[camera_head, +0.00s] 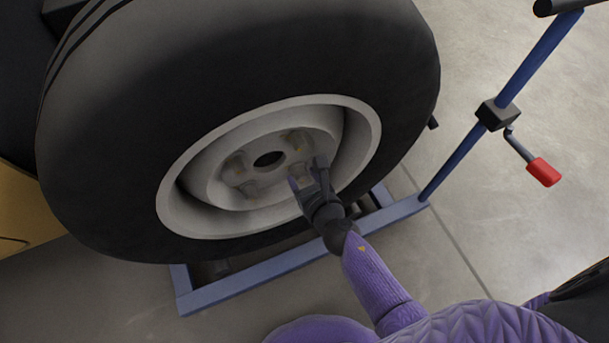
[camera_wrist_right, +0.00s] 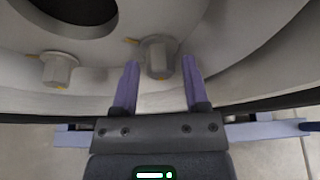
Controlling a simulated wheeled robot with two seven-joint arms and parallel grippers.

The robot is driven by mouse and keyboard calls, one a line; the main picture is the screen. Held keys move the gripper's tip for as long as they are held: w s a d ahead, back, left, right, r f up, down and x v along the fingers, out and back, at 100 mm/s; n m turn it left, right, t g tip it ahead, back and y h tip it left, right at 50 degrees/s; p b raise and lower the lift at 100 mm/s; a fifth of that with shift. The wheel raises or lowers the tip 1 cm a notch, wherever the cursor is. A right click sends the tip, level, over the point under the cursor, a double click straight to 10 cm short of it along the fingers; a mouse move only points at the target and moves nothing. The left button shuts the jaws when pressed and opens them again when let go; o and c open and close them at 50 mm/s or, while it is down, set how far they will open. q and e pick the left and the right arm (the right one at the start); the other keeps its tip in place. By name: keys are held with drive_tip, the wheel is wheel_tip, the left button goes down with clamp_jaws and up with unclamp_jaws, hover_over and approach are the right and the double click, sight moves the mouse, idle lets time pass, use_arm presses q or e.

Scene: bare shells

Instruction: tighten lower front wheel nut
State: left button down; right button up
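The wheel is a black tyre (camera_head: 110,120) around a pale grey rim (camera_head: 185,215) with a dark centre hole and several hex nuts. My right gripper (camera_head: 308,172) reaches in from below at the lower right of the wheel's hub. It is open and empty. In the right wrist view one nut (camera_wrist_right: 157,56) stands between the open fingertips, with a gap on both sides; I cannot tell how deep the fingers reach around it. Another nut (camera_wrist_right: 58,69) is to its left, outside the fingers. In the head view the gripper hides the nut in front of it. My left gripper is not in view.
A blue stand frame (camera_head: 250,272) lies on the floor below the wheel. Its blue upright (camera_head: 455,155) rises at the right, with a red-handled crank (camera_head: 543,172). The rim's lower wall is close beneath the right gripper.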

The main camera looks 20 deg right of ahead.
clamp_jaws()
